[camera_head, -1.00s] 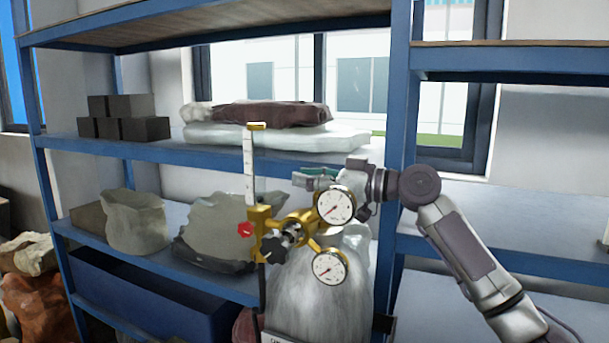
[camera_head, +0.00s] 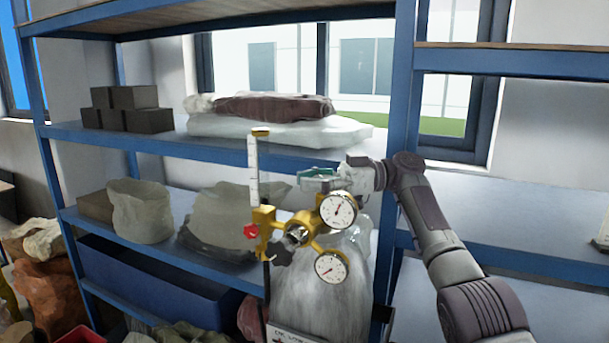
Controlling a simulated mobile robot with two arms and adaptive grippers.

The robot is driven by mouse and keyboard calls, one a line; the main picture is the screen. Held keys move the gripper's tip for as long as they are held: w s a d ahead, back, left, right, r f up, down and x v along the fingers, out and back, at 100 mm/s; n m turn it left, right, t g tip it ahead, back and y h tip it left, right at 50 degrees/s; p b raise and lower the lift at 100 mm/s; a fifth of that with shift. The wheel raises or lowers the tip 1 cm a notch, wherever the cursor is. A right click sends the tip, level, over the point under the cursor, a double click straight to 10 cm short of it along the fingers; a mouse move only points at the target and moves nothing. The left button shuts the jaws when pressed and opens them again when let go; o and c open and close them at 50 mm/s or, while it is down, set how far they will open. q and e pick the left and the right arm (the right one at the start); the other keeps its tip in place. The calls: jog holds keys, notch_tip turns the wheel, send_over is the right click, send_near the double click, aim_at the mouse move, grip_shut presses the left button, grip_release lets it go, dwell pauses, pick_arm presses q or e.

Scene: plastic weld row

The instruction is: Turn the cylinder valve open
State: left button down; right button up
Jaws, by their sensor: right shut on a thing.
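The gas cylinder (camera_head: 318,300) stands upright in front of the blue shelving, grey-white with a label low down. A brass regulator (camera_head: 308,222) with two round gauges (camera_head: 338,210), a flow tube (camera_head: 253,172), a red knob (camera_head: 251,231) and a black knob (camera_head: 280,252) is fitted at its top. The green cylinder valve handwheel (camera_head: 318,173) is just above the upper gauge. My right gripper (camera_head: 322,182) reaches in from the right and is shut on the green handwheel; its fingers are partly hidden behind the gauge. My left gripper is not in view.
Blue shelves (camera_head: 210,152) stand close behind the cylinder, holding dark blocks (camera_head: 128,108), sacks (camera_head: 138,210) and wrapped bundles (camera_head: 275,107). A blue shelf post (camera_head: 397,130) rises just behind my right arm. The right shelf (camera_head: 520,210) is mostly bare.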

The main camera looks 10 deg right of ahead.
jog(key=shift+d+r, duration=0.1)
jog(key=shift+d, duration=0.05)
jog(key=o, duration=0.8)
jog(key=shift+o, duration=1)
jog(key=shift+d, duration=0.5)
jog(key=shift+a+r, duration=0.35)
jog(key=shift+r, duration=0.05)
jog(key=r, duration=0.9)
jog(key=shift+d, duration=0.35)
